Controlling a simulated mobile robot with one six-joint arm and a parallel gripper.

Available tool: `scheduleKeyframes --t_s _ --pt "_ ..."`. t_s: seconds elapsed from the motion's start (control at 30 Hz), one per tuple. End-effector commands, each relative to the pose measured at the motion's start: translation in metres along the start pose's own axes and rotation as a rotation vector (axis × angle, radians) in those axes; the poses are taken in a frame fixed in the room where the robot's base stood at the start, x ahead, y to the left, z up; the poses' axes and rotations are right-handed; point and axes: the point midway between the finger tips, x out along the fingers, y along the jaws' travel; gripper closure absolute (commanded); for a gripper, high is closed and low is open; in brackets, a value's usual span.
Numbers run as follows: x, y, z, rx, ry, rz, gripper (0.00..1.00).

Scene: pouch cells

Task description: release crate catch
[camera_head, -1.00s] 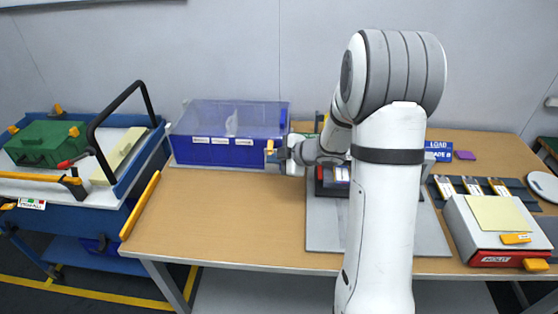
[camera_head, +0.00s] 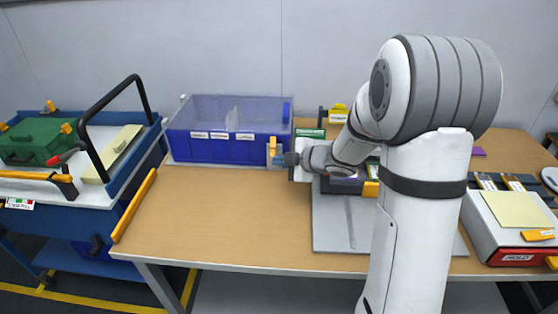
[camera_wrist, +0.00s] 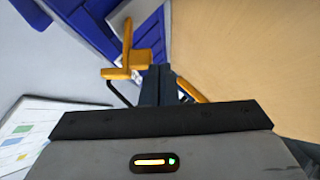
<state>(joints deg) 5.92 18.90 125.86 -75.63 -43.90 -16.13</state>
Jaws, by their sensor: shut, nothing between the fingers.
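The blue crate (camera_head: 223,150) with a clear lid (camera_head: 212,112) stands at the back left of the table; its lid looks down. An orange catch (camera_head: 271,147) is at the right end of its front. In the wrist view the orange catch (camera_wrist: 128,45) has an upright lever and a block at its foot, beside the blue crate wall (camera_wrist: 88,28). My gripper (camera_head: 280,160) is level with the lower part of the catch. In the wrist view its dark fingers (camera_wrist: 158,76) are together and empty, just by the block; I cannot tell whether they touch it.
A grey mat (camera_head: 330,235) with a dark fixture lies right of the crate, partly behind my arm. A blue cart (camera_head: 60,240) with a green box (camera_head: 38,142) and a black handle (camera_head: 105,118) stands at the left. The table front (camera_head: 220,220) is clear.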

Motion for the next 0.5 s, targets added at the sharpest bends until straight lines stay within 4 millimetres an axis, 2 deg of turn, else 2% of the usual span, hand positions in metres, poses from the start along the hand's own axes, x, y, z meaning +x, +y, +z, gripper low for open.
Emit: scheduleKeyframes --t_s 0.5 --pt "-0.007 0.011 -0.011 -0.003 0.006 -0.002 1.0"
